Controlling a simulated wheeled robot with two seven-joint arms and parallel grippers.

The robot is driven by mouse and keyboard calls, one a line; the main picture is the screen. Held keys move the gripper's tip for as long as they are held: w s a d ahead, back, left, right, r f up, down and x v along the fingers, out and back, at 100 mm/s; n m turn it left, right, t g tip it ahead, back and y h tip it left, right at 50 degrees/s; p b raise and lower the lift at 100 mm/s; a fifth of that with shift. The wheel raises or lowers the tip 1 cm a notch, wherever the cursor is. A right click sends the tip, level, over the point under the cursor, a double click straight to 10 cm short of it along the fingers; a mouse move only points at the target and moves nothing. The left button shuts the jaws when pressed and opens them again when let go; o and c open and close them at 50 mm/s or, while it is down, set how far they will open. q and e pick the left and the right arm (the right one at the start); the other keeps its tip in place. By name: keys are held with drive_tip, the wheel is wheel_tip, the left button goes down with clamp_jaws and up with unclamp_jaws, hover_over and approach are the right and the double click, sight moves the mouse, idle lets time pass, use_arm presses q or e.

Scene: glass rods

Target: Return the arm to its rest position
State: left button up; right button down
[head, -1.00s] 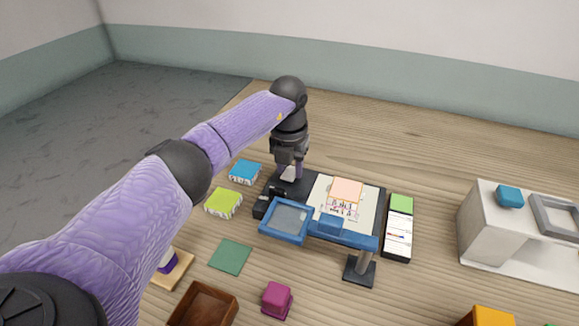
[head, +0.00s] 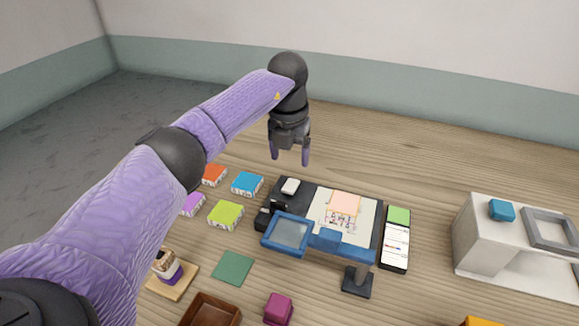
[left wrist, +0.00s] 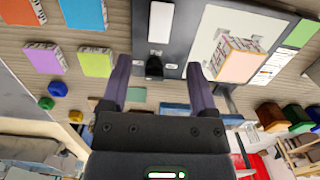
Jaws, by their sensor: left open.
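My left gripper (head: 290,156) hangs fingers-down above the back edge of the dark board (head: 320,191) in the head view. Its two purple fingers are apart with nothing between them. In the left wrist view the open fingers of my left gripper (left wrist: 160,85) point toward the board. A small white block (head: 290,186) lies on the board below the gripper, apart from it; it also shows in the left wrist view (left wrist: 160,22). My right gripper is not in view.
A blue-framed magnifier (head: 287,233) stands over the board's front. Blue (head: 247,183), lime (head: 226,214) and orange (head: 213,175) blocks lie left of the board. A white shelf unit (head: 485,240) stands at right. The table behind the board is clear.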

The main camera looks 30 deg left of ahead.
use_arm(q)
drive_tip(key=shift+r, duration=1.25)
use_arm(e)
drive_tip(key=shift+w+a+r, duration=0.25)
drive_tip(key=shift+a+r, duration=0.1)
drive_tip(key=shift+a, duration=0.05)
